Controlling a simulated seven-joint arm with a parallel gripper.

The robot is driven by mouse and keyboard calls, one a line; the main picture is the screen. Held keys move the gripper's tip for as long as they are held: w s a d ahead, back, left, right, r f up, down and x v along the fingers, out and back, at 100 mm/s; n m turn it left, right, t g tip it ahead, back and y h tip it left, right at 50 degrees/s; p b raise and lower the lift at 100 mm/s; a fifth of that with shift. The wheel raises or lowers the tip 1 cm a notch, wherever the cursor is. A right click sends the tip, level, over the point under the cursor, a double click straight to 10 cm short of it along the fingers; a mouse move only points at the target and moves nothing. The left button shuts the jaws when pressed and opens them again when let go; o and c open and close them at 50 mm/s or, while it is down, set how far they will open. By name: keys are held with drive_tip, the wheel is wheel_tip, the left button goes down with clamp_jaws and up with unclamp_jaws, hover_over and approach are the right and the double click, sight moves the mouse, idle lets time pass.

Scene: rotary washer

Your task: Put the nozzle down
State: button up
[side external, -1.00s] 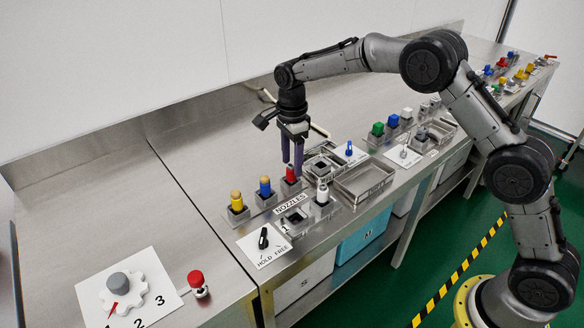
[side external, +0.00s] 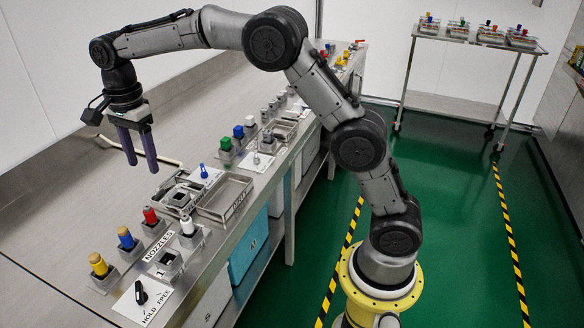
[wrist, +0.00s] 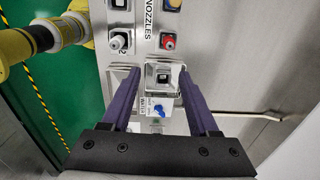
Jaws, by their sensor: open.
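My gripper (side external: 143,165) is open and empty, raised above the bench. The blue nozzle (side external: 126,238) and yellow nozzle (side external: 99,264) stand in the same row. The white nozzle (side external: 188,224) stands in the front row, beside an empty-looking holder (side external: 168,261).
A shallow metal tray (side external: 224,198) lies right of the fixture (side external: 179,196). A small blue knob (side external: 203,170) is behind it. A black HOLD/FREE switch (side external: 141,292) is at the front. Green and blue blocks (side external: 225,143) stand farther along. The bench behind the nozzle rows is clear.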

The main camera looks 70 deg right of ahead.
drive_tip(key=s+d+r+n+t, duration=0.25)
drive_tip(key=s+r+n, duration=0.35)
drive_tip(key=s, duration=0.4)
drive_tip(key=s+d+f+n+t, duration=0.1)
drive_tip(key=s+n, duration=0.5)
drive_tip(key=s, duration=0.6)
drive_tip(key=s+d+f+n+t, duration=0.1)
drive_tip(key=s+n, duration=0.5)
drive_tip(key=s, duration=0.6)
wheel_tip(320, 180, down, 2)
drive_tip(key=shift+s+d+t, duration=0.3)
drive_tip(key=shift+d+t, duration=0.05)
drive_tip(key=shift+d, duration=0.35)
